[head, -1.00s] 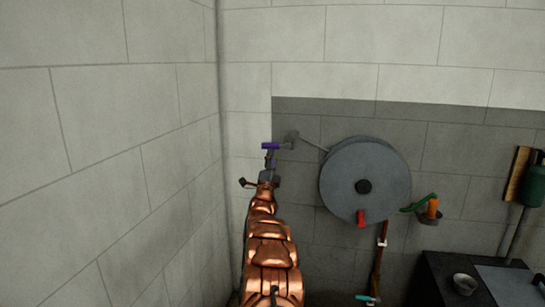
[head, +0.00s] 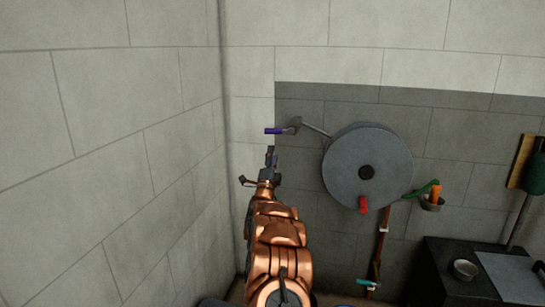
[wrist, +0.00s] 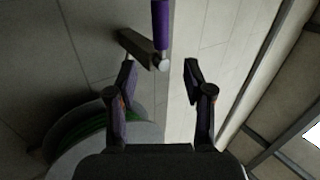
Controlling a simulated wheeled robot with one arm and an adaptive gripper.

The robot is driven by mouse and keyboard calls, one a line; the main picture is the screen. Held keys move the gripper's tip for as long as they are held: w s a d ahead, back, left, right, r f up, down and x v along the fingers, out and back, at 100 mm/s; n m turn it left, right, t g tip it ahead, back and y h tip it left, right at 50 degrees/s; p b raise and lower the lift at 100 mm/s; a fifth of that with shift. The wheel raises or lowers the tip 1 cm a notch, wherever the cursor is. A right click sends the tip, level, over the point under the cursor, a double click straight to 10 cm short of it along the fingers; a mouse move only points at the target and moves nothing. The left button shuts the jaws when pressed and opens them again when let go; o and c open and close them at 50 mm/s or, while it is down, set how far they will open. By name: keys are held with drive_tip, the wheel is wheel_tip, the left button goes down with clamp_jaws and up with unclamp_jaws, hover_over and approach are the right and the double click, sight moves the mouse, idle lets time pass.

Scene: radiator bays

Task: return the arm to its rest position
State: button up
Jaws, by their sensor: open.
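My copper-coloured arm reaches up along the wall corner in the head view. My gripper (head: 271,157) at its end is open and empty, just below a purple handle (head: 275,131). In the wrist view the two fingers of my gripper (wrist: 159,72) stand apart with nothing held between them. The purple handle (wrist: 160,22) and its dark grey block (wrist: 140,48) show ahead of the fingers, and a gap to the handle shows in the head view.
A plain block wall (head: 110,110) stands close on the left. A big grey reel (head: 367,165) with a red grip (head: 363,205) hangs on the right wall. An orange item in a cup (head: 433,200) hangs beside it. A dark bench (head: 445,285) with a bowl (head: 465,269) is lower right.

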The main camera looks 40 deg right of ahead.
idle(0.3)
drive_tip(key=w+a+f+n+y, duration=0.1)
drive_tip(key=w+a+n+y, duration=0.25)
drive_tip(key=a, duration=0.35)
drive_tip(key=w+a+f+n+t+y, duration=0.1)
drive_tip(key=w+a+n+y, duration=0.15)
drive_tip(key=a+y, duration=0.3)
drive_tip(key=w+a+n+y, duration=0.2)
drive_tip(key=a+n+y, duration=0.1)
drive_tip(key=a, duration=0.4)
drive_tip(key=s+a+f+n+g+y, duration=0.45)
drive_tip(key=s+a, duration=0.45)
drive_tip(key=a, duration=0.3)
drive_tip(key=s+a+f+n+g+y, duration=0.35)
drive_tip(key=s+a+n, duration=0.25)
drive_tip(key=s+a, duration=0.5)
drive_tip(key=s+a+f+n+g, duration=0.1)
drive_tip(key=s+a+n+g, duration=0.2)
drive_tip(key=s, duration=1.1)
drive_tip(key=s+a+f+n+g, duration=0.15)
drive_tip(key=s+g, duration=0.25)
drive_tip(key=s, duration=1.1)
drive_tip(key=s+a+n+g, duration=0.2)
drive_tip(key=s+n+g, duration=0.2)
drive_tip(key=s, duration=1)
wheel_tip(320, 180, up, 16)
drive_tip(key=w+t+p, duration=0.1)
drive_tip(key=p, duration=1.4)
drive_tip(key=shift+w, duration=0.3)
